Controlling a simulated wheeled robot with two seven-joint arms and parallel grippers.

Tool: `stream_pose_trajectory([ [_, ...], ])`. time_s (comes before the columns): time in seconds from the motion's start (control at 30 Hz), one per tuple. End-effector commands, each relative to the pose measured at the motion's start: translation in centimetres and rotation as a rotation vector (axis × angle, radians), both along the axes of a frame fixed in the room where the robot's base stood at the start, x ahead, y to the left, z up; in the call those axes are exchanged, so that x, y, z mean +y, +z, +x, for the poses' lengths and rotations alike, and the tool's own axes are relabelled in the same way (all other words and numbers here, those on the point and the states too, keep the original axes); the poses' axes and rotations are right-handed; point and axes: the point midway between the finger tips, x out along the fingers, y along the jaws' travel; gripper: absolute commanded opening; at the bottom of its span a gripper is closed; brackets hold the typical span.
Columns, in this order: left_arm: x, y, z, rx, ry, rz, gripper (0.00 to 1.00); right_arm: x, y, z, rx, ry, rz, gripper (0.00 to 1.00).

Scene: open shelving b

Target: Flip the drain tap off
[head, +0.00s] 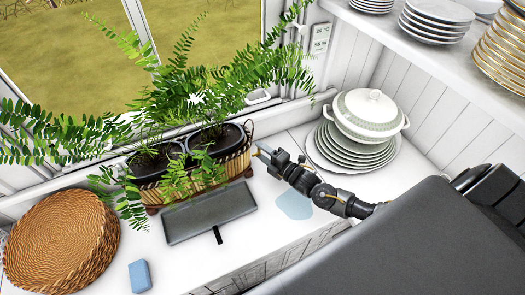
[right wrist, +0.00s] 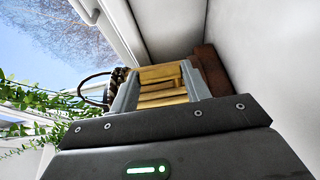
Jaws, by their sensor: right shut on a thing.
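My right gripper (head: 264,154) is at the right end of the wicker planter basket (head: 239,162), low over the white counter. In the right wrist view the yellow slats of the basket (right wrist: 160,85) show between the two grey fingers (right wrist: 160,90), and the gripper seems shut on that end. The exact contact is hidden. I cannot make out a drain tap for certain. A grey flat tray (head: 205,214) with a small black piece (head: 217,235) at its front edge lies in front of the basket. A pale blue puddle (head: 294,205) lies beside my right arm. My left gripper is not in view.
Ferns (head: 190,85) in dark pots rise from the basket before the window. Stacked plates (head: 352,150) with a lidded tureen (head: 368,108) stand right of the gripper. Round woven mats (head: 60,240) and a blue sponge (head: 140,276) lie left. A shelf of plates hangs upper right.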

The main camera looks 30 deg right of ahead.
Motion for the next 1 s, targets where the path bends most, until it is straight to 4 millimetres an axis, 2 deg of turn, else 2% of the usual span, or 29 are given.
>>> stream_pose_trajectory([
  [0.07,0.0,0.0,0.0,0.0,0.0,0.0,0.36,0.0,0.0,0.0,0.0,0.0,0.001,0.24],
  [0.1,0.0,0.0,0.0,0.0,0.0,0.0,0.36,0.0,0.0,0.0,0.0,0.0,0.001,0.51],
  [0.23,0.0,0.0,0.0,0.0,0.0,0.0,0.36,0.0,0.0,0.0,0.0,-0.001,0.0,0.68],
  [0.5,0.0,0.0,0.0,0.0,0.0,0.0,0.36,0.0,0.0,0.0,0.0,-0.001,0.0,0.69],
  [0.63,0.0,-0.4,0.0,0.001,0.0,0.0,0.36,-0.3,-0.2,-0.9,0.001,0.0,0.0,0.69],
  [1.0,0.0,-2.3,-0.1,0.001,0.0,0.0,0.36,-2.6,-0.3,-7.4,0.003,0.001,-0.001,0.69],
])
